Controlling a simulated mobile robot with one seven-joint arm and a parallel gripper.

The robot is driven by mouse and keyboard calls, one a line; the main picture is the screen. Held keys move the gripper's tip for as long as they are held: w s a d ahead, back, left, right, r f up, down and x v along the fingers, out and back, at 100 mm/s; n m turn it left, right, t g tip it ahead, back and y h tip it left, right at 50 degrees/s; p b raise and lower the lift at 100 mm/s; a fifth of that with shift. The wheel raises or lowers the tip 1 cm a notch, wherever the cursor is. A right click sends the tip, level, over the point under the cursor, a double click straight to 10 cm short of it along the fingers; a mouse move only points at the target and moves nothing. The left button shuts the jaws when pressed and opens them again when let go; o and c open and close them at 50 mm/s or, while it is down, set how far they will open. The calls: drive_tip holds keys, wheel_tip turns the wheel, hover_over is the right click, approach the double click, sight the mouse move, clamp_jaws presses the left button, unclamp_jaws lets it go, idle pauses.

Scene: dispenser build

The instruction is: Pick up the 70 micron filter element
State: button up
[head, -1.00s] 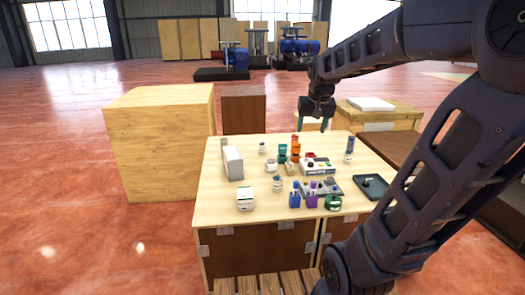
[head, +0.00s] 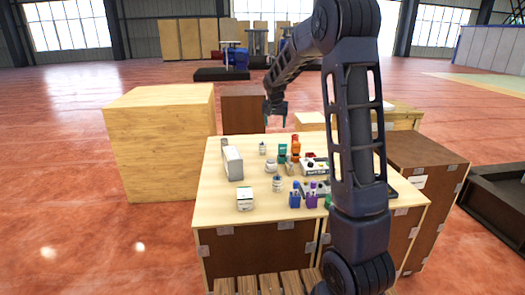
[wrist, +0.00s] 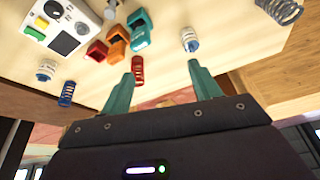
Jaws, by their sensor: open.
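My gripper (head: 276,120) is open and empty, above the far edge of the table in the head view. In the wrist view my gripper (wrist: 160,70) shows two teal fingers spread apart. No label is readable, so I cannot tell which is the 70 micron filter element.
My arm hides much of the right side. A large wooden crate (head: 155,145) stands left.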

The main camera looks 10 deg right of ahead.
hover_over(262, 144)
drive_tip(key=s, duration=0.2)
wheel_tip(262, 144, down, 10)
drive_tip(key=shift+m+h, duration=0.3)
drive_tip(key=shift+a+x, duration=0.2)
drive_tip(key=shift+x, duration=2.45)
drive_tip(key=shift+a+x, duration=0.15)
drive_tip(key=shift+x, duration=2.45)
drive_tip(key=shift+w, duration=0.1)
drive_tip(key=c, duration=1.1)
drive_tip(key=shift+o, duration=0.2)
drive_tip(key=shift+r, duration=0.1)
